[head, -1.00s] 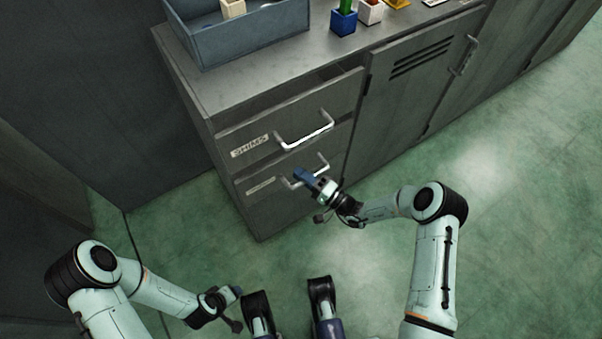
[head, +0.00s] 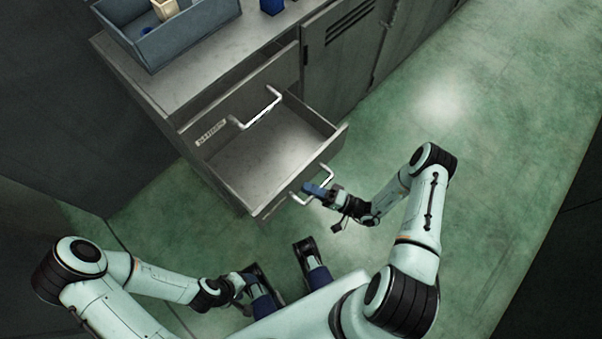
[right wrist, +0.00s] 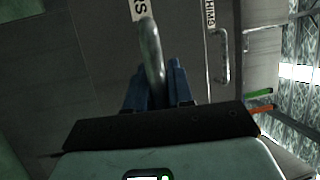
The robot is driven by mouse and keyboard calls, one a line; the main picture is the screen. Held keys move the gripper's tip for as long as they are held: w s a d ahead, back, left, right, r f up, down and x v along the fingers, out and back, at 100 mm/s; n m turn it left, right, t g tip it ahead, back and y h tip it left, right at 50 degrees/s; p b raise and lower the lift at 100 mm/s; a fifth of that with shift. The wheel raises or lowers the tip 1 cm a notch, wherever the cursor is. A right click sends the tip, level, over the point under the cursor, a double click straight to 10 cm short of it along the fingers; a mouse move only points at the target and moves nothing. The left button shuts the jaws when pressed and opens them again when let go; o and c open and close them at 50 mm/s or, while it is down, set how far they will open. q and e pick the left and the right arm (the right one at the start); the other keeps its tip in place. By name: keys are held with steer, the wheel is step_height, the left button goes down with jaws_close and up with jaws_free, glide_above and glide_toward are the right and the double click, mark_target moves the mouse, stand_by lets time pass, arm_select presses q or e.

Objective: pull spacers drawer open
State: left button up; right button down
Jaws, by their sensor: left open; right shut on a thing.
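The lower drawer (head: 262,158) of the grey cabinet stands well out in the head view, and its visible floor looks bare. Its front label is hidden in the head view; only the end of a label (right wrist: 138,8) shows in the right wrist view. My right gripper (head: 309,189) is shut on the drawer's metal handle (head: 325,176). The handle (right wrist: 152,50) also runs between the blue fingers in the right wrist view. My left gripper (head: 245,284) is open and empty, low at the left, away from the cabinet.
The SHIMS drawer (head: 240,105) above, with its own handle (head: 262,112), is nearly flush. A blue-grey bin (head: 165,50) and a blue block stand on the cabinet top. Green floor (head: 430,110) is clear on the right. My base lies close to the open drawer.

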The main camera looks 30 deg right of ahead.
steer(key=shift+s+d, duration=0.1)
steer(key=shift+s, duration=0.25)
steer(key=c, duration=1.1)
jaws_free()
steer(key=v, duration=1.3)
steer(key=shift+s, duration=0.1)
